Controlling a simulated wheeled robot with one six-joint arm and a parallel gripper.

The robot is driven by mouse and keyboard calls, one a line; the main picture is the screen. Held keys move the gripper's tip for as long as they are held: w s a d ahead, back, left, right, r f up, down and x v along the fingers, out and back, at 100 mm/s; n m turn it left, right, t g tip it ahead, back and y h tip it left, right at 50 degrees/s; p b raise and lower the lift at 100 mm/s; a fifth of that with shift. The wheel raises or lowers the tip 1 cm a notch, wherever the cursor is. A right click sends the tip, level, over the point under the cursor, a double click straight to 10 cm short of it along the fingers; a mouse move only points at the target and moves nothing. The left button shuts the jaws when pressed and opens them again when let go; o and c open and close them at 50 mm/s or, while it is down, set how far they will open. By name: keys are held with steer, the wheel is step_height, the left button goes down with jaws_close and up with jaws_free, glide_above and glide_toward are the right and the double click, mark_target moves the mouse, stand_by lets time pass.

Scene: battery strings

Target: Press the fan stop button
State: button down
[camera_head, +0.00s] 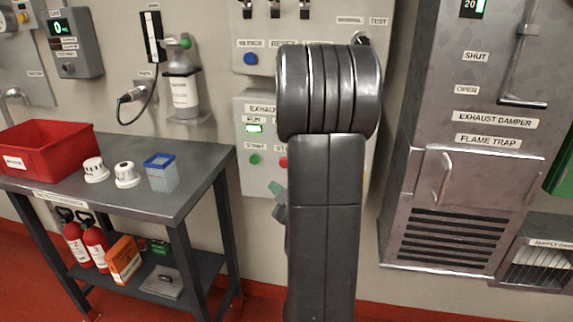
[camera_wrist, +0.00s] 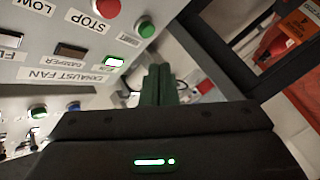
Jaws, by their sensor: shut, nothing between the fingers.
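The red fan stop button (camera_head: 283,162) sits at the lower right of the exhaust fan panel (camera_head: 251,185), partly beside my arm. In the wrist view the red button (camera_wrist: 105,8) is at the top edge, by its STOP label (camera_wrist: 87,20). The green start button (camera_wrist: 145,28) is beside it; it also shows in the head view (camera_head: 254,159). My gripper (camera_wrist: 158,70) is shut and empty, its fingertips pointing toward the panel's edge, below the green button in the picture. I see no contact with the red button. My arm hides most of the gripper in the head view.
A lit green lamp (camera_wrist: 122,64) is on the panel. A blue button (camera_head: 250,59) sits on the panel above. A steel bench (camera_head: 190,190) with a red bin (camera_head: 45,148) stands at left. The exhaust damper cabinet (camera_head: 452,190) is at right.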

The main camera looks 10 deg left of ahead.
steer(key=w+p, duration=0.2)
steer(key=w, duration=0.6)
steer(key=shift+w+d, duration=0.15)
steer(key=shift+w, duration=0.25)
steer(key=shift+w, duration=0.1)
stand_by(1.9)
steer(key=shift+w, duration=0.3)
steer(key=shift+w+b, duration=0.45)
steer(key=shift+w, duration=0.25)
stand_by(0.7)
steer(key=shift+s, duration=0.2)
steer(key=shift+s+b, duration=0.6)
steer(key=shift+s, duration=0.3)
